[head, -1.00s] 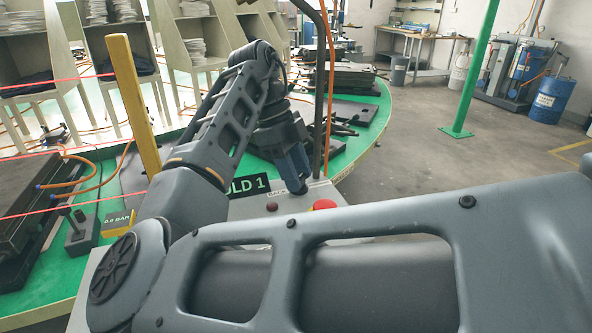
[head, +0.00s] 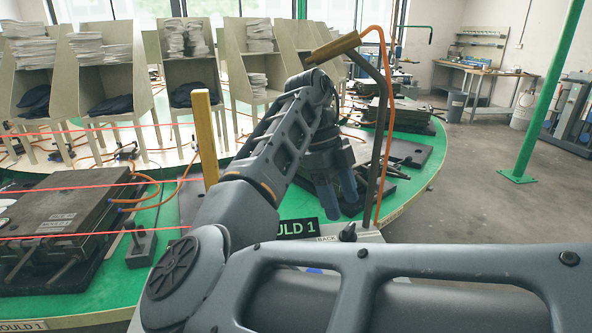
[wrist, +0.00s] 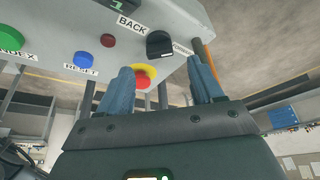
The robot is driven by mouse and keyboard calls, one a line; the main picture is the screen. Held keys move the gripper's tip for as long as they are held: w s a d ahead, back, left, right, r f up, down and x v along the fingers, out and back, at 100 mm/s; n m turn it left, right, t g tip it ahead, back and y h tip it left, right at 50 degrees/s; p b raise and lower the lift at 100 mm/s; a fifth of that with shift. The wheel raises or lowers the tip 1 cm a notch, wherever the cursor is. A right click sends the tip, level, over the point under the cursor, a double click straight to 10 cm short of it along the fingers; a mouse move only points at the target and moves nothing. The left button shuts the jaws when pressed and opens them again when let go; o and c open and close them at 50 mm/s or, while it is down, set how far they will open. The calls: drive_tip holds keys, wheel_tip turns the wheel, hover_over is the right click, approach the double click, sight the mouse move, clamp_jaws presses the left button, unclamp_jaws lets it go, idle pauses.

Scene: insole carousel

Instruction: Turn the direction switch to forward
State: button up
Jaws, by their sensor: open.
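The direction switch is a black knob on the grey control panel (wrist: 205,22), between the BACK label and a partly hidden label on its right. The knob (wrist: 159,45) shows in the wrist view above and between my fingertips. In the head view the knob (head: 348,232) stands at the panel's back edge, right of the BACK label (head: 326,239). My gripper (head: 338,207) is open and empty, its blue-grey fingers pointing down just above the knob in the picture. In the wrist view my gripper (wrist: 162,75) has its fingers spread apart, clear of the knob. The knob's exact pointing direction is unclear.
A red emergency button (wrist: 142,77) with a yellow collar sits close below the knob, near the left finger. A blue RESET button (wrist: 83,60) and a small red button (wrist: 108,40) are left. A dark post (head: 375,130) with an orange hose rises beside my gripper.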

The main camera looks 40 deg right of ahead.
drive_tip(key=w+a+b, duration=0.2)
drive_tip(key=w, duration=1)
drive_tip(key=shift+s, duration=0.1)
